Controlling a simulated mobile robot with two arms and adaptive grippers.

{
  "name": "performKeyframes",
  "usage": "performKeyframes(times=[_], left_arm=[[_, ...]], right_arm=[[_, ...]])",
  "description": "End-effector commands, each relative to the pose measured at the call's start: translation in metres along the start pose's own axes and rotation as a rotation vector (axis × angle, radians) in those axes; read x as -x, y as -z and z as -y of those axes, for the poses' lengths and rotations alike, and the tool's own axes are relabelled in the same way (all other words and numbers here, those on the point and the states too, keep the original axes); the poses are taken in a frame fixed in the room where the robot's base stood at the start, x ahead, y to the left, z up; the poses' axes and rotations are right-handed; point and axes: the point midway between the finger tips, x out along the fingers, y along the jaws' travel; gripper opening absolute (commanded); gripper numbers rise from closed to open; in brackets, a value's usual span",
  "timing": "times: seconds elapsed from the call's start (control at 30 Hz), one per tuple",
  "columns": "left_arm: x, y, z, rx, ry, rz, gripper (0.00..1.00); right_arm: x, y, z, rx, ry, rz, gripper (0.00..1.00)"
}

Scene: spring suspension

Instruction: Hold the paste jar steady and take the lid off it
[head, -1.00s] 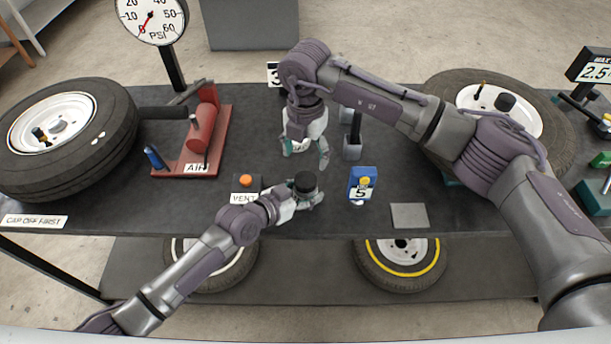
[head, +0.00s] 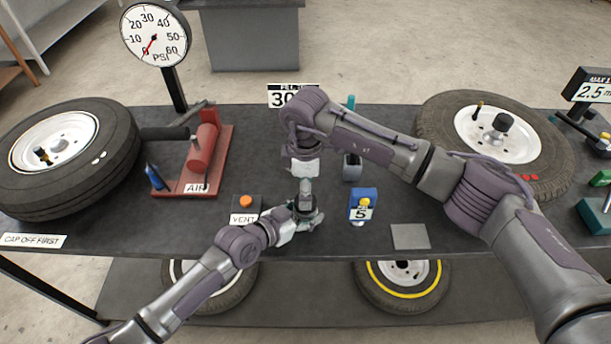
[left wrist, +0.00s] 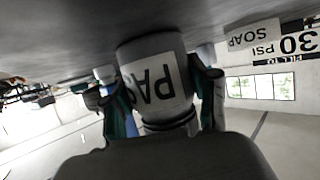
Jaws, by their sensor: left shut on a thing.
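The paste jar (left wrist: 158,78) is white with a black-lettered label and appears upside down in the left wrist view. My left gripper (head: 307,216) is shut on the jar's sides, with a finger at each side in the left wrist view (left wrist: 165,100). The jar stands at the table's front, and my grippers hide most of it in the head view. My right gripper (head: 306,190) points down directly over the jar, at its top. The dark lid is mostly hidden there, and I cannot tell whether the right fingers are closed on it.
A vent box with an orange button (head: 246,202) stands left of the jar. A blue box marked 5 (head: 362,205) stands to its right, with a grey square pad (head: 410,236) beyond. Wheels lie at both table ends. A red air tool (head: 207,155) is back left.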

Motion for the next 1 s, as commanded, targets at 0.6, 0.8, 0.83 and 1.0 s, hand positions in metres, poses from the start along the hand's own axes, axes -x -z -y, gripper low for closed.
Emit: performKeyframes(times=[0.6,0.8,0.83,1.0], left_arm=[[0.000,-0.001,0.000,0.000,0.000,0.001,0.00],[0.000,0.000,0.000,0.000,0.000,0.001,0.00],[0.000,0.000,0.000,0.000,0.000,0.001,0.00],[0.000,0.000,0.000,0.000,0.000,0.001,0.00]], right_arm=[[-0.037,0.000,0.000,0.002,-0.001,0.000,0.75],[-0.037,0.000,0.000,0.002,-0.001,0.000,0.43],[-0.037,0.000,0.000,0.002,-0.001,0.000,0.38],[-0.037,0.000,0.000,0.002,-0.001,0.000,0.12]])
